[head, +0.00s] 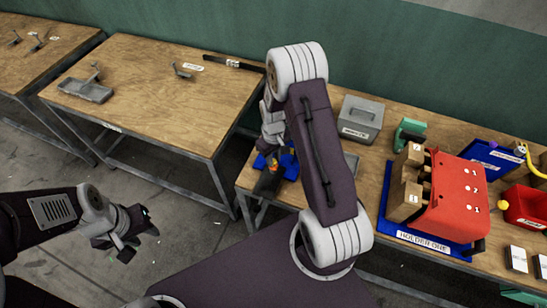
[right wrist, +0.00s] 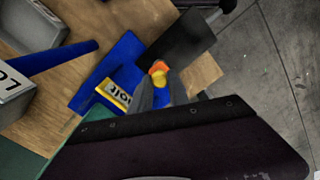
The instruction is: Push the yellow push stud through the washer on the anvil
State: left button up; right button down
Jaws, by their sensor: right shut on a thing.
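A yellow push stud (right wrist: 159,80) shows between the fingers of my right gripper (right wrist: 158,96) in the right wrist view. My right gripper is shut on it. An orange piece (right wrist: 158,67) sits at its far end; I cannot tell whether it is the washer. A dark flat block (right wrist: 186,38), perhaps the anvil, lies just beyond, with a blue part (right wrist: 118,75) beside it. In the head view the stud and orange piece are a small spot (head: 273,167) over the blue press at the bench's left end. My left gripper (head: 140,243) is open and empty, over the floor.
A grey box (head: 361,118) stands behind my right arm. A red bin (head: 525,207) is farther right. Another wooden table (head: 150,85) stands left across a gap.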

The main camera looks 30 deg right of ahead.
jog(key=shift+f+b, duration=0.7)
jog(key=shift+f, duration=0.3)
jog(key=c, duration=1.2)
grip_release()
jog(key=shift+o, duration=0.2)
notch_tip(320, 180, up, 9)
jog(key=shift+r+b, duration=0.1)
jog(key=shift+b, duration=0.65)
